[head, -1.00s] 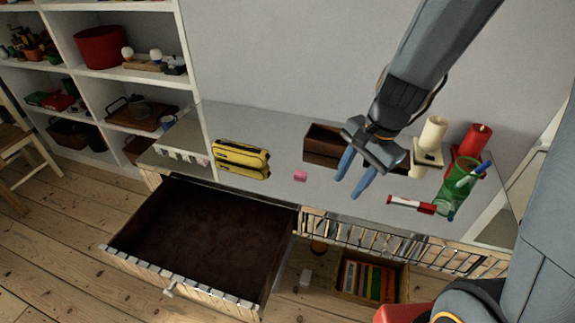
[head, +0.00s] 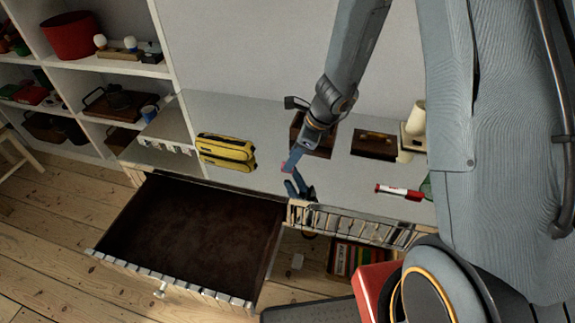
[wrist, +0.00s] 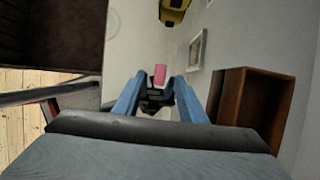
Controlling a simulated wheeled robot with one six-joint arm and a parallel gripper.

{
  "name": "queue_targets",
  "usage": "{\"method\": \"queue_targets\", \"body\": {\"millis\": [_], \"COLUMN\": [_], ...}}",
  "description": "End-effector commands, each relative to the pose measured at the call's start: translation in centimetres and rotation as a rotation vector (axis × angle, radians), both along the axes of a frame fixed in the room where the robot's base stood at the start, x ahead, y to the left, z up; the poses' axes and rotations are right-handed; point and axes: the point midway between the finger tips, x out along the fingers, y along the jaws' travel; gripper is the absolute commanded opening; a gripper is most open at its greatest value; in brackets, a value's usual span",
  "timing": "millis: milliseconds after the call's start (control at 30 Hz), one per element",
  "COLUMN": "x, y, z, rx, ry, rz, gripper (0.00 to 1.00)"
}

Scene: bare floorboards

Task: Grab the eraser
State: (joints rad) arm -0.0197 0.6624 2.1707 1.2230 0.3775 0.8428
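The pink eraser (wrist: 160,74) lies on the grey glossy countertop. In the wrist view it is centred between the tips of my blue fingers, with space on both sides. In the head view only a small pink bit of the eraser (head: 284,168) shows beside one finger. My gripper (head: 289,178) is open and low over the countertop; it also shows open in the wrist view (wrist: 160,80). I cannot tell whether the fingertips reach past the eraser's near end.
A yellow case (head: 227,152) lies left of my gripper. A brown box (head: 374,145) stands at the right, with a red-and-white marker (head: 399,192) in front. An open, empty-looking drawer (head: 195,235) juts out below at the left.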

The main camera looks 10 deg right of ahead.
Motion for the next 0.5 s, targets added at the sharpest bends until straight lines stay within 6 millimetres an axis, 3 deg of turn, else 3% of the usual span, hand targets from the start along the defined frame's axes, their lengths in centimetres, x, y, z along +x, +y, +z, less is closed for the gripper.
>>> {"method": "queue_targets", "body": {"millis": [133,433,500], "x": [0.2,0.3,0.3], "y": [0.5,0.5,0.5], "z": [-1.5,-1.8,-1.8], "rx": [0.0,0.0,0.0], "ry": [0.002,0.0,0.0], "rz": [-0.001,-0.001,-0.001], "gripper": [0.38,0.38,0.26]}}
